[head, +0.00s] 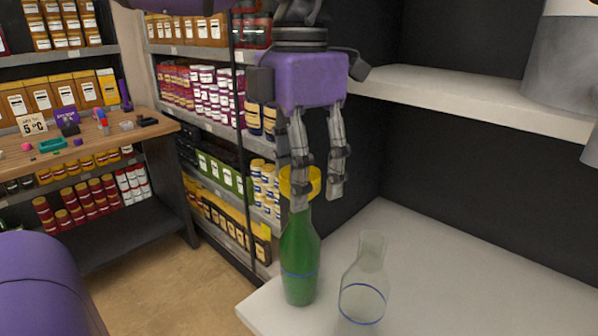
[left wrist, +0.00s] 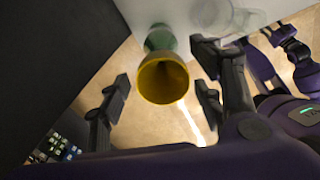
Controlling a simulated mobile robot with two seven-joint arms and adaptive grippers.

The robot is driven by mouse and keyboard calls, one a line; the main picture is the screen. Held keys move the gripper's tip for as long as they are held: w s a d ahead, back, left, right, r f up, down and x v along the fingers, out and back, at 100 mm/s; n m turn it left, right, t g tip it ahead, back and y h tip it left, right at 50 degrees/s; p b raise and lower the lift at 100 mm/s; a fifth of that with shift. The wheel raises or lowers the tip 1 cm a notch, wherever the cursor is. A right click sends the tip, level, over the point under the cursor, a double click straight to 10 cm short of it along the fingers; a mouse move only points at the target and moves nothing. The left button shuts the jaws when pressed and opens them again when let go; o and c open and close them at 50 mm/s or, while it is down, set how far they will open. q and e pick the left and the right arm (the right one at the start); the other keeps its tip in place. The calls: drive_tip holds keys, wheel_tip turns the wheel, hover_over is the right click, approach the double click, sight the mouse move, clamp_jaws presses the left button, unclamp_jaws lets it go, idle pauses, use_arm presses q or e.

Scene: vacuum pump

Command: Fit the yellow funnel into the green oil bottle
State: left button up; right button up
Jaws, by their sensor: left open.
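The green oil bottle (head: 299,262) stands upright on the white surface, near its left edge. The yellow funnel (head: 314,180) is at the top of the bottle's neck, its wide mouth up. One finger covers part of it, and the join is hidden. In the left wrist view, the funnel's mouth (left wrist: 163,82) faces the camera, with the green bottle (left wrist: 160,40) partly visible behind it. My left gripper (head: 319,190) points down over the bottle, open. In the left wrist view, its fingers (left wrist: 163,100) stand apart on either side of the funnel, with gaps visible.
A clear glass bottle (head: 364,284) with a blue line stands just right of the green bottle. A white upper shelf (head: 470,97) is to the right of the gripper. Stocked shelves and a wooden table (head: 100,140) are behind left. The white surface (head: 480,285) is bare at right.

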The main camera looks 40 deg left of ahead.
use_arm(q)
wheel_tip(320, 180, up, 12)
drive_tip(key=shift+f, duration=0.15)
idle(0.7)
